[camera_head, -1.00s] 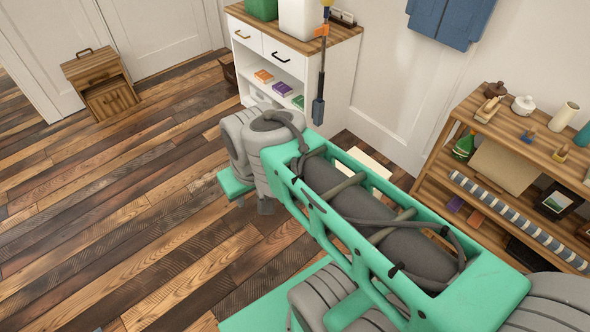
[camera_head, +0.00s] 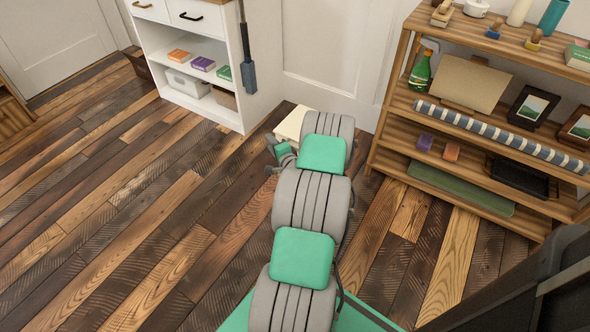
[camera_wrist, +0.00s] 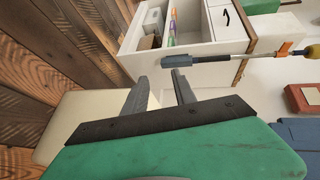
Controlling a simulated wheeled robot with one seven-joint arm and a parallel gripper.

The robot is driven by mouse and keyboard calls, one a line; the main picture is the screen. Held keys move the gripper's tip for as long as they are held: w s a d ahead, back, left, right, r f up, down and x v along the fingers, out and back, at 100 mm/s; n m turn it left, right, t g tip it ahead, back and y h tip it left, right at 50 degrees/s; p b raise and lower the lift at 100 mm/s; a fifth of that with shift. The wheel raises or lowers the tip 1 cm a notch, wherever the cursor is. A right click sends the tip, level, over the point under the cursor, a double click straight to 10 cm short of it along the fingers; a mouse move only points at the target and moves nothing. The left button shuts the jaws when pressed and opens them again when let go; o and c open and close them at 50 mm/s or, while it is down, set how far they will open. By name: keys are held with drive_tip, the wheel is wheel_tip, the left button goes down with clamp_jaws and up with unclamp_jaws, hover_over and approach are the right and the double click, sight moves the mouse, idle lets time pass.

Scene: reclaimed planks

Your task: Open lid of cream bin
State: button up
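The cream bin (camera_head: 290,123) stands on the floor by the back wall, between the white cabinet and the wooden shelf. My arm hides much of it in the head view. In the wrist view, a smooth cream surface (camera_wrist: 75,118) with rounded corners lies at the left and behind my gripper; it looks like the bin's top. I cannot tell any gap under a lid. My gripper (camera_wrist: 160,76) is open, with its two grey fingers apart and nothing between them. It is over or beside the bin; whether it touches is unclear.
The white cabinet (camera_head: 240,110) with books and boxes stands left of the bin. A hanging tool with a grey end (camera_head: 248,76) is at its side and also crosses the wrist view. The wooden shelf (camera_head: 388,110) stands at the right. The plank floor at left is clear.

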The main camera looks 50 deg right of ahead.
drive_tip(key=s+d+f+m+g+h+b, duration=0.1)
drive_tip(key=s+d+f+m+h+b, duration=0.1)
drive_tip(key=s+d+f+m+h, duration=0.5)
drive_tip(key=w+d+f+y, duration=0.1)
drive_tip(key=w+d+n+y+b, duration=0.1)
drive_tip(key=w+d+f, duration=0.1)
drive_tip(key=w, duration=0.1)
drive_tip(key=shift+f+n+y+b, duration=0.3)
drive_tip(key=shift+n+y+b, duration=0.1)
drive_tip(key=shift+w+d+r, duration=0.1)
drive_tip(key=shift+w+d, duration=0.1)
clamp_jaws()
idle(0.6)
